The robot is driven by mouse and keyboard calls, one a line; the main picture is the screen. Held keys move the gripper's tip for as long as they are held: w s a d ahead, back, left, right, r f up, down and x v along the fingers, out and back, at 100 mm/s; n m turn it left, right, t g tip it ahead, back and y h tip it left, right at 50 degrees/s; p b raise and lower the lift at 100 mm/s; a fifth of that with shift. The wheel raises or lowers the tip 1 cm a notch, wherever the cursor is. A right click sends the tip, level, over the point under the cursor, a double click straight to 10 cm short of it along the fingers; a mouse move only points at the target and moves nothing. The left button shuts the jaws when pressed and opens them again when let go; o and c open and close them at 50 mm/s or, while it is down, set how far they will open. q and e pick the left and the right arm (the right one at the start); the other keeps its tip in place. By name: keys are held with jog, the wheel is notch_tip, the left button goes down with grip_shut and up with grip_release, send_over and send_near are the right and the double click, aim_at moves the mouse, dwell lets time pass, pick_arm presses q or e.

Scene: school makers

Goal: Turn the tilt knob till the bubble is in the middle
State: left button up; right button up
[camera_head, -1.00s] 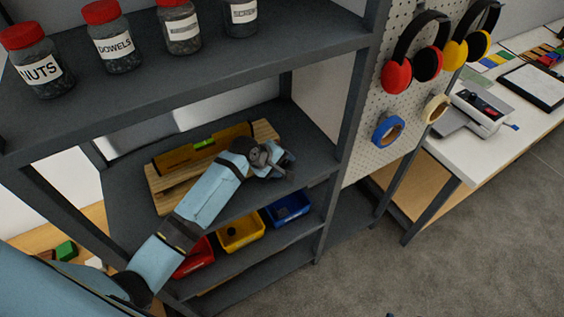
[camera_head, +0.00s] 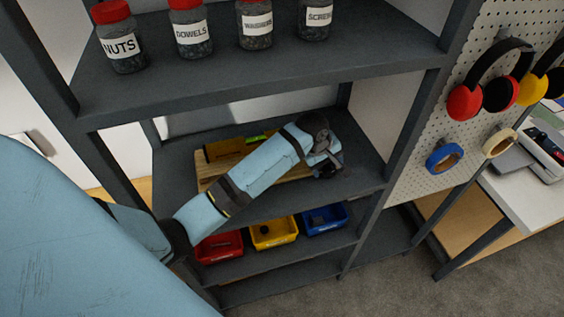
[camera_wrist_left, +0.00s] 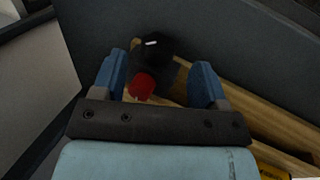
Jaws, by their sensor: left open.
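The wooden board (camera_head: 212,184) lies on the middle shelf in the head view, with the amber level (camera_head: 222,149) on it. The level's green vial (camera_head: 257,138) shows just above my left arm; the bubble is too small to make out. In the head view my left gripper (camera_head: 329,166) hides the knob. My right gripper is not in view.
The upper shelf (camera_head: 250,72) with several labelled jars (camera_head: 190,28) overhangs the board. Red (camera_head: 219,246), yellow (camera_head: 273,232) and blue (camera_head: 325,219) bins stand on the shelf below. A dark shelf post (camera_head: 411,140) rises right of my gripper, beside a pegboard (camera_head: 440,120).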

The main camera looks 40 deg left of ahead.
pick_arm(q)
jog(key=v, duration=0.9)
jog(key=s+f+m+b, duration=0.2)
jog(key=s+f+m, duration=0.4)
jog(key=s+f, duration=0.55)
jog(key=s+d+f+m+t+b, duration=0.2)
jog(key=s+f, duration=0.3)
jog(key=f, duration=0.3)
jog(key=s+d+f+m+t+b, duration=0.2)
jog(key=s+f+m+t+b, duration=0.2)
jog(key=f, duration=0.4)
jog(key=shift+s+d+m+t+h+b, duration=0.2)
jog(key=shift+s+m+t+h+b, duration=0.25)
jog(key=shift+s+m, duration=0.45)
jog(key=shift+s, duration=0.1)
